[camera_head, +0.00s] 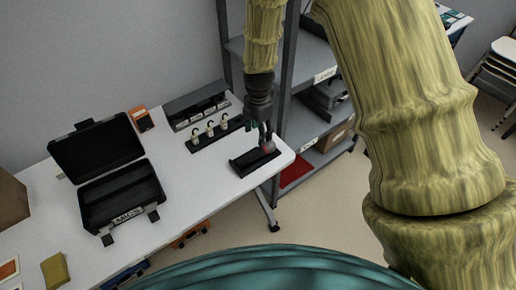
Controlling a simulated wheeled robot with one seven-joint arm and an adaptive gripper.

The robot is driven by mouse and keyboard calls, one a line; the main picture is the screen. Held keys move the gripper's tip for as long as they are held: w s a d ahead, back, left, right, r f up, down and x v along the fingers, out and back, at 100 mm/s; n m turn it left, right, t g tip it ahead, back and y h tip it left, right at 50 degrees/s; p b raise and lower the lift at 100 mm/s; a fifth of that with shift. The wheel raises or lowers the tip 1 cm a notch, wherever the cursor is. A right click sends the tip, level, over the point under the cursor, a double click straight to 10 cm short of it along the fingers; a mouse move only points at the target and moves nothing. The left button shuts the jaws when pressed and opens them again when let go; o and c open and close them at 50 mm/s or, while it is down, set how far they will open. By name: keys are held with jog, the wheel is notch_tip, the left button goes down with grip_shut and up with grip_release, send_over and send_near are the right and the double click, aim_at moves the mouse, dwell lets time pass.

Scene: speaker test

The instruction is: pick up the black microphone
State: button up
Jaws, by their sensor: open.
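My gripper (264,130) is open and points down over the right end of the white table. Right under it is a shallow black tray (240,168). A small reddish, rounded thing (268,147) shows at the fingertips, above or in the tray. I cannot tell whether the fingers touch it. No black microphone can be made out clearly; dark shapes in and around the tray are too small to tell apart.
An open black case (118,193) labelled MICS stands on the white table (190,195). A black rack (205,143) with several pale upright items and a dark box (182,122) with several slots are left of my gripper. Grey shelves (305,115) stand close on the right.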

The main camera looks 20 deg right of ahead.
aim_at(260, 149)
jog(key=f, duration=0.4)
jog(key=shift+d+p, duration=0.3)
jog(key=shift+p, duration=0.1)
jog(key=shift+s+a+f+p, duration=0.1)
jog(key=shift+f+p, duration=1.2)
jog(key=shift+f, duration=1.75)
jog(key=c, duration=0.9)
jog(key=shift+r, duration=0.15)
jog(key=shift+c, duration=0.2)
